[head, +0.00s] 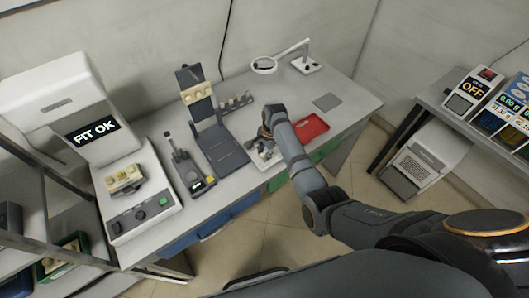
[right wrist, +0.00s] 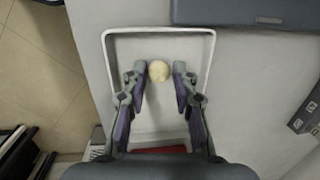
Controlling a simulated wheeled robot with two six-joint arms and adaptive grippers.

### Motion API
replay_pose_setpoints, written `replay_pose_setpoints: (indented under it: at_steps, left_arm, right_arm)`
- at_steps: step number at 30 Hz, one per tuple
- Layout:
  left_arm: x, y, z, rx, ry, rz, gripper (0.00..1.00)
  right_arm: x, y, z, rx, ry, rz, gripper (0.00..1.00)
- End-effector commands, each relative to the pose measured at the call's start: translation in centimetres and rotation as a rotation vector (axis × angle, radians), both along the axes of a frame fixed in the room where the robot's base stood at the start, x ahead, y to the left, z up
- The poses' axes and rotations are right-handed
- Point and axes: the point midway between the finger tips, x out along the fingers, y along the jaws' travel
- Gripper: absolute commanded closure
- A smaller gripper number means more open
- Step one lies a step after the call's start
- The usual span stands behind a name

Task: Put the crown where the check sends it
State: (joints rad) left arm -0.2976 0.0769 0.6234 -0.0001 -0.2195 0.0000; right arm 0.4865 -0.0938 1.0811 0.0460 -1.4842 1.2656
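The crown (right wrist: 159,71) is a small cream-coloured rounded piece on a shallow white tray (right wrist: 206,50). My right gripper (right wrist: 160,76) is open, with one finger on each side of the crown; narrow gaps seem to show beside it. In the head view, my right gripper (head: 266,143) reaches down at the tray and largely hides it. The check machine (head: 70,85) at the left has a screen (head: 92,130) reading "FIT OK". A cream dental model (head: 125,179) sits on its base. My left gripper is not in view.
A red tray (head: 313,127) lies right of my right gripper. A dark stand (head: 220,147) with a cream model (head: 197,92) and a small device (head: 187,168) stand to its left. A magnifier lamp (head: 265,65) and grey mat (head: 327,102) are behind. A side bench holds a device reading "OFF" (head: 472,91).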

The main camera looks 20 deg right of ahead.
Motion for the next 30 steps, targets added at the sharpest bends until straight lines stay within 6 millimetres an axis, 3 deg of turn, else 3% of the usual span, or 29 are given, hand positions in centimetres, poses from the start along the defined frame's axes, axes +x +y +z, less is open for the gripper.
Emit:
replay_pose_setpoints:
  at_steps: [3, 14, 17, 24, 30]
  left_arm:
    - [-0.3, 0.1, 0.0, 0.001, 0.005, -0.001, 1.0]
    - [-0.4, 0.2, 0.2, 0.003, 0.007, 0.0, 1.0]
    - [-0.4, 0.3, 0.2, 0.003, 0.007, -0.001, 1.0]
    - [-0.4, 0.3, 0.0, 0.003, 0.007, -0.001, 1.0]
    - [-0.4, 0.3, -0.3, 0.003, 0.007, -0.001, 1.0]
  right_arm:
    - [-0.1, -0.1, -0.1, -0.002, 0.002, 0.0, 0.53]
    - [0.0, 0.0, 0.6, -0.001, 0.0, 0.0, 0.53]
    - [0.0, -0.3, 2.2, -0.001, -0.003, -0.001, 0.53]
    - [-0.5, -1.0, 8.0, -0.001, -0.005, 0.0, 0.53]
    - [-0.8, -1.5, 11.3, -0.002, -0.002, 0.0, 0.53]
